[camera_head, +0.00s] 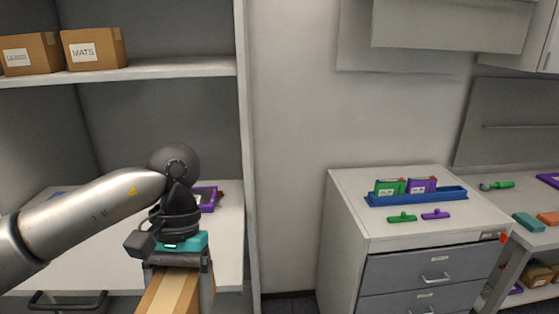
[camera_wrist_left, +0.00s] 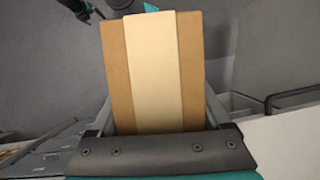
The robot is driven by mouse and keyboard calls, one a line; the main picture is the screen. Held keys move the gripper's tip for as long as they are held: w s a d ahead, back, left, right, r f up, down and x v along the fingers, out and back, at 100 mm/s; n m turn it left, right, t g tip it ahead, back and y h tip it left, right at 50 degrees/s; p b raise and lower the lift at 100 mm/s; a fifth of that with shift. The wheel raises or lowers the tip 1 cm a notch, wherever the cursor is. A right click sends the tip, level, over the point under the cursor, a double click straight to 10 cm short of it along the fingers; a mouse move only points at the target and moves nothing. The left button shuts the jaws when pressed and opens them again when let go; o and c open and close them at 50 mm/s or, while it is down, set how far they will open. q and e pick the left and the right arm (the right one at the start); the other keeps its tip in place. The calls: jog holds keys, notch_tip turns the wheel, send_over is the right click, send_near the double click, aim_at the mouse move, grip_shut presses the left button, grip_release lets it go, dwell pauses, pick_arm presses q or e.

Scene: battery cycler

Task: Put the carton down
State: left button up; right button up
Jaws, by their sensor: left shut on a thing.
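The carton (camera_head: 172,294) is brown cardboard with a pale tape strip down its middle. It is at the bottom edge of the head view, where its lower part is cut off. My left gripper (camera_head: 178,270) is shut on it, with a finger on each side. In the left wrist view the carton (camera_wrist_left: 115,70) fills the middle, between the fingers of the left gripper (camera_wrist_left: 155,120). Grey floor shows around the carton in that view, and no surface is seen touching it. My right gripper is not in the head view.
A shelf unit (camera_head: 160,70) stands at the left, with two labelled cartons (camera_head: 92,48) on its upper board. A white cabinet (camera_head: 350,205) with grey drawers holds a blue tray (camera_head: 416,197) and small tools. A cluttered bench (camera_head: 530,238) is at the right.

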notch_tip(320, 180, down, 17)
jog(key=b, duration=1.5)
jog(key=shift+b, duration=0.4)
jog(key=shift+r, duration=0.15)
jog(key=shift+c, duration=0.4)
